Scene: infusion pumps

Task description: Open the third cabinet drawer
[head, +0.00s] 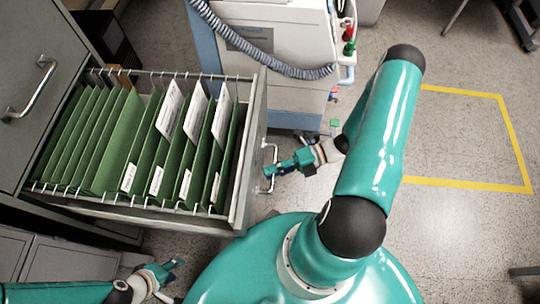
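The cabinet drawer (248,155) stands pulled far out, full of green hanging folders (115,145) with white labels. Its metal handle (269,182) is on the drawer's front, at the right. My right gripper (270,171) is at this handle, with its fingertips overlapping the bar. Whether the fingers are closed around the bar is too small to tell. My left gripper (176,279) is low at the left, in front of the cabinet and apart from the drawer. Its fingers look spread and empty. I cannot tell the drawer's number in the cabinet from this view.
Another cabinet front with a metal handle (33,90) is at the upper left. A white and blue medical cart (275,75) with a coiled grey hose stands behind the drawer. Yellow tape (515,140) marks open floor at the right.

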